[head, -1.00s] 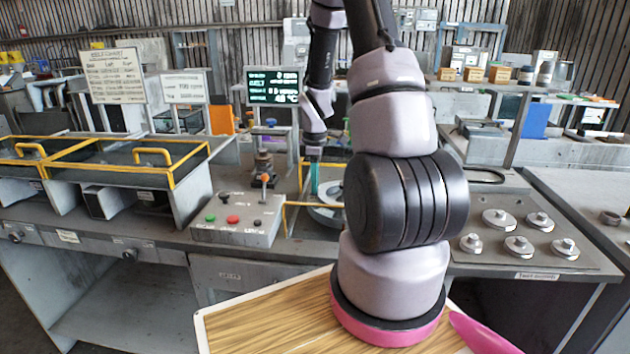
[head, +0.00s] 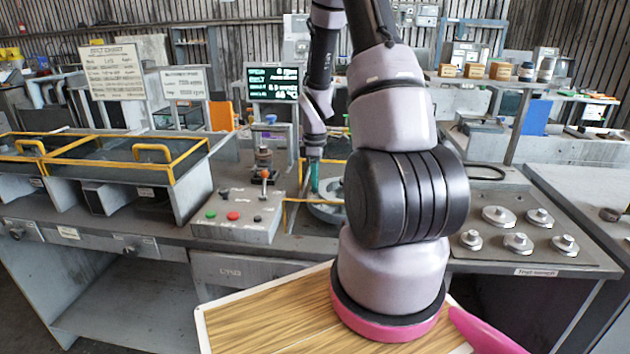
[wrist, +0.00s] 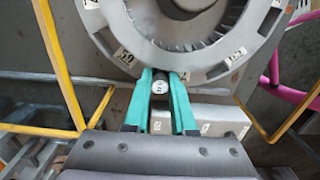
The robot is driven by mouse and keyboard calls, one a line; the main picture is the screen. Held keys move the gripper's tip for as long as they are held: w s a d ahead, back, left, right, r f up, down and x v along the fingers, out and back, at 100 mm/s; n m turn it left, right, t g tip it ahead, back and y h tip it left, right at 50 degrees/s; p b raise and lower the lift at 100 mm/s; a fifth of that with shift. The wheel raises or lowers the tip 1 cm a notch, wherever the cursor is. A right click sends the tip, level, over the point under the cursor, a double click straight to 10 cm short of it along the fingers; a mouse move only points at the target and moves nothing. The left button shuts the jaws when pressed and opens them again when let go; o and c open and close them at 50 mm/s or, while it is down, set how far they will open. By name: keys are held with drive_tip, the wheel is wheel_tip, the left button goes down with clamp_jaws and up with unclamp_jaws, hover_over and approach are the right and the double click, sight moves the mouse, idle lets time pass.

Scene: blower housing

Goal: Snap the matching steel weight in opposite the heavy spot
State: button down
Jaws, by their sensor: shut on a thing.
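My gripper (wrist: 158,95) has green fingers shut on a small steel weight (wrist: 159,88), seen end-on between the fingertips in the wrist view. The fingertips are at the near rim of a grey rotor wheel (wrist: 213,68), which has slots and white number tags around its rim. I cannot tell whether the weight touches a slot. In the head view the fingers (head: 313,176) hang over the wheel (head: 330,212), which is largely hidden by my arm. Several round steel weights with knobs (head: 498,217) stand on the tray (head: 490,262) at right.
A control box (head: 238,217) with green, red and black buttons stands left of the wheel. A dark display (head: 272,84) with text stands behind it. Yellow rails (wrist: 62,65) flank the wheel. Yellow-framed bins (head: 120,160) are at left.

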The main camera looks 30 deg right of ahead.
drive_tip(key=c, duration=0.7)
unclamp_jaws()
drive_tip(key=shift+s+f, duration=0.1)
drive_tip(key=shift+o, duration=0.2)
drive_tip(key=shift+r, duration=0.2)
drive_tip(key=shift+r, duration=3.6)
drive_tip(key=shift+r, duration=0.2)
drive_tip(key=s+a+r+m+t, duration=0.2)
drive_tip(key=s+a+r+m, duration=0.2)
drive_tip(key=r, duration=0.5)
drive_tip(key=s+a+r+m+t+y, duration=0.1)
drive_tip(key=s+a+r+m+t, duration=0.1)
drive_tip(key=s+a+r+m, duration=0.3)
drive_tip(key=s+a+r+m+t+y, duration=0.1)
drive_tip(key=s+a+r+m+t, duration=0.2)
drive_tip(key=s+r+m, duration=0.3)
drive_tip(key=s+a+r, duration=0.1)
drive_tip(key=s+r, duration=0.3)
drive_tip(key=r, duration=0.3)
drive_tip(key=shift+s+a+r, duration=0.2)
drive_tip(key=shift+s+a, duration=0.05)
